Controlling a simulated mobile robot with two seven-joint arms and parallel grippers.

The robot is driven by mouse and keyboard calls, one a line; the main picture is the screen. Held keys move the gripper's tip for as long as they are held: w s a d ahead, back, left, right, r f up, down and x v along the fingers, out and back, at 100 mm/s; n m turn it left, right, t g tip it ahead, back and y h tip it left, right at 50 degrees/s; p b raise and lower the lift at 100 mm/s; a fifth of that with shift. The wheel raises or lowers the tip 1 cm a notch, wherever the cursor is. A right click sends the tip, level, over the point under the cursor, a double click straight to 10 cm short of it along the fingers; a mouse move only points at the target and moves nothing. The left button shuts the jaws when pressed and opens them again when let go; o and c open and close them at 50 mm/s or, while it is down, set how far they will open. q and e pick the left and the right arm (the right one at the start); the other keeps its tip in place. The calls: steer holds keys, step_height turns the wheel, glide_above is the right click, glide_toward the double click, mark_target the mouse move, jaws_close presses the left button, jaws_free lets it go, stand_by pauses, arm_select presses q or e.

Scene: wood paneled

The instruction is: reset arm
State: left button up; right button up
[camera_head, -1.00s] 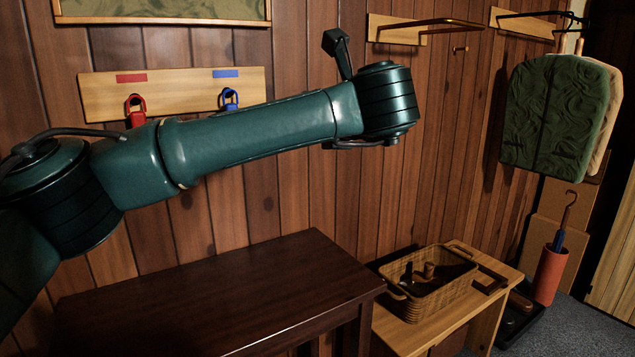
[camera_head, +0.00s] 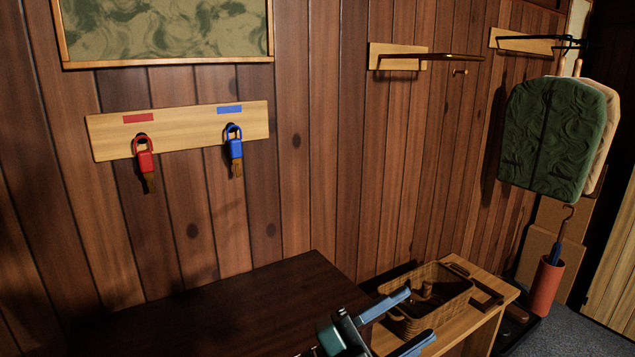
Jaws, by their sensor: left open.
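My left gripper (camera_head: 420,313) shows at the bottom of the head view, right of centre. Its two blue-grey fingers are spread apart with nothing visible between them, so it is open and empty. It points to the right, over the right end of the dark table and in front of the wicker basket (camera_head: 462,302), covering part of the basket's near side. Whether it touches the basket cannot be told. Most of my left arm is out of the picture. My right gripper is not in view.
A dark table (camera_head: 240,310) stands below a wooden key board (camera_head: 185,122) holding a red key (camera_head: 145,160) and a blue key (camera_head: 235,145). The basket sits on a light wood bench (camera_head: 458,328). A green garment (camera_head: 548,135) hangs at the right above a red umbrella stand (camera_head: 544,285).

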arm_select(q)
steer(key=a+f+n+t+y+p, duration=0.3)
steer(key=a+f+n+t+y, duration=0.6)
steer(key=a+f+n+y, duration=0.7)
steer(key=s+a+f+n+g+y+p, duration=0.1)
steer(key=s+a+f+n+g, duration=0.4)
steer(key=s, duration=0.7)
steer(key=a+f+n+y, duration=0.1)
steer(key=a+f+n, duration=0.1)
steer(key=a+f, duration=0.2)
steer(key=shift+s+a+f+g+p, duration=0.3)
steer(key=shift+f+p, duration=0.1)
steer(key=shift+f, duration=0.4)
steer(key=shift+d, duration=0.1)
stand_by(0.6)
